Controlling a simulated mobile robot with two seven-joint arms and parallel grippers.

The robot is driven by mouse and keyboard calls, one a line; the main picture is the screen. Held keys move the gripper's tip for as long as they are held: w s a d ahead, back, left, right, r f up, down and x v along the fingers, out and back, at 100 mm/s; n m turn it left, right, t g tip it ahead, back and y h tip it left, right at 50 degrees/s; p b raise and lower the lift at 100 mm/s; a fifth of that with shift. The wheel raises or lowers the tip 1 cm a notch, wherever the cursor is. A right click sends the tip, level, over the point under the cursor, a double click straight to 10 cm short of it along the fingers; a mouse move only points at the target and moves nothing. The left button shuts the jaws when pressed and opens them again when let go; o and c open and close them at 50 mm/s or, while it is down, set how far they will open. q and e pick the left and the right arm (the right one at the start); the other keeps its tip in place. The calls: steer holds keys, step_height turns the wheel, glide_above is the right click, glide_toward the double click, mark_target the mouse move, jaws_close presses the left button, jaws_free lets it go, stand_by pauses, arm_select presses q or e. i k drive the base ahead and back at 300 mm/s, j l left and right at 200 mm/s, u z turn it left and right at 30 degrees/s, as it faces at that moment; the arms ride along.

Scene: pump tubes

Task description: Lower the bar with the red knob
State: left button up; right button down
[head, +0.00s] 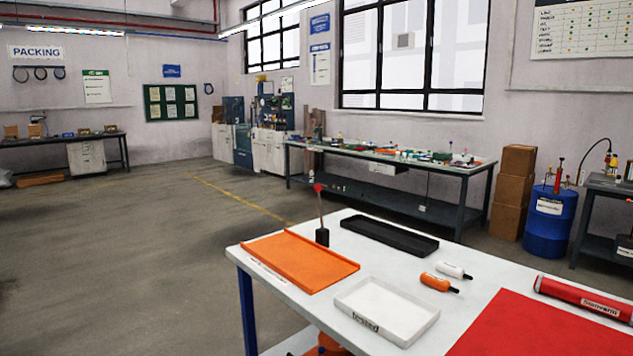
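A thin bar with a red knob (318,187) on its top end stands on the white table (370,262). The bar rises nearly upright from a small black base (322,237), tilted slightly to the left. The base is at the table's far left edge, behind the orange tray (300,258). Neither of my grippers shows in the head view.
On the table are a black tray (390,236), a white tray labelled "tested" (420,326), an orange tube (435,282), a white tube (452,270), a red mat (550,335) and a red cylinder (585,298). A blue drum (550,225) stands behind.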

mark_target(318, 187)
steer(key=i+j, duration=0.45)
steer(key=j, duration=0.15)
steer(key=i+j, duration=0.45)
steer(key=j, duration=0.15)
steer(key=i+j, duration=0.95)
steer(key=j, duration=0.25)
steer(key=l+z, duration=0.05)
